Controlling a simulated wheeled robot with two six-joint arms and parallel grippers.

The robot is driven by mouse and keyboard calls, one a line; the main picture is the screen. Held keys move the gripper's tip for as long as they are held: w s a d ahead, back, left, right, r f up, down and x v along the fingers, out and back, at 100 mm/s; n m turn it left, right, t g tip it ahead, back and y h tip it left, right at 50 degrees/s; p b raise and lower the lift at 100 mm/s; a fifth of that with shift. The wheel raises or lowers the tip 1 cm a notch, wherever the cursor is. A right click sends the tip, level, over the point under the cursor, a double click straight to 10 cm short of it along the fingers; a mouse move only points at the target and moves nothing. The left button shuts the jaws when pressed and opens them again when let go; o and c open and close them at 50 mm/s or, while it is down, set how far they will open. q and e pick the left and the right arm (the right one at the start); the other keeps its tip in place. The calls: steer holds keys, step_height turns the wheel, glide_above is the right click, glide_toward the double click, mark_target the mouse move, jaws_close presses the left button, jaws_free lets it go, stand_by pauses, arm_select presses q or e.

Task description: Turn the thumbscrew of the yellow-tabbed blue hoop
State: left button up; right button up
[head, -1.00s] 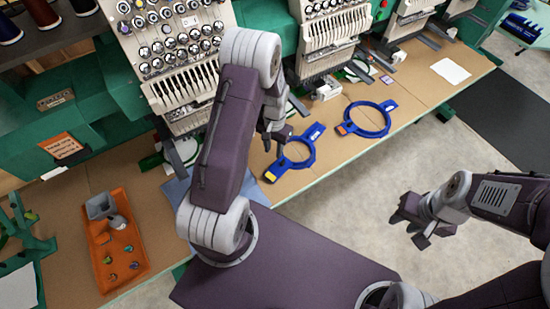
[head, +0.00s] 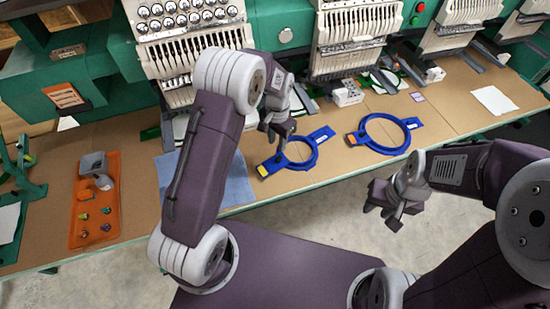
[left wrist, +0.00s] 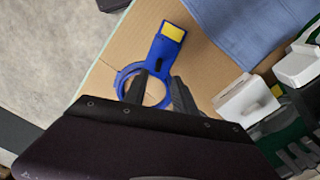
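The blue hoop (head: 313,160) with a yellow tab (head: 263,170) lies flat on the brown table near its front edge. In the left wrist view its ring (left wrist: 119,79) is partly hidden by my fingers, and its yellow tab (left wrist: 173,32) points away from them. The thumbscrew is too small to make out clearly. My left gripper (head: 279,133) is just above the hoop, empty, with its fingers apart; in the left wrist view the fingers (left wrist: 159,88) appear over the ring. My right gripper (head: 384,208) hangs empty in front of the table, its fingers apart.
A second blue hoop (head: 407,137) with an orange tab lies to the right. Embroidery machines (head: 355,35) stand behind. A blue cloth (head: 237,185) lies left of the hoop, and an orange tray (head: 83,230) with small items is farther left. The floor in front is clear.

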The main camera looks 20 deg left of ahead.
mark_target(278, 158)
arm_select(q)
step_height(278, 158, down, 9)
steer(key=shift+d+p, duration=0.1)
steer(key=shift+p, duration=0.65)
steer(key=shift+c, duration=0.3)
jaws_close()
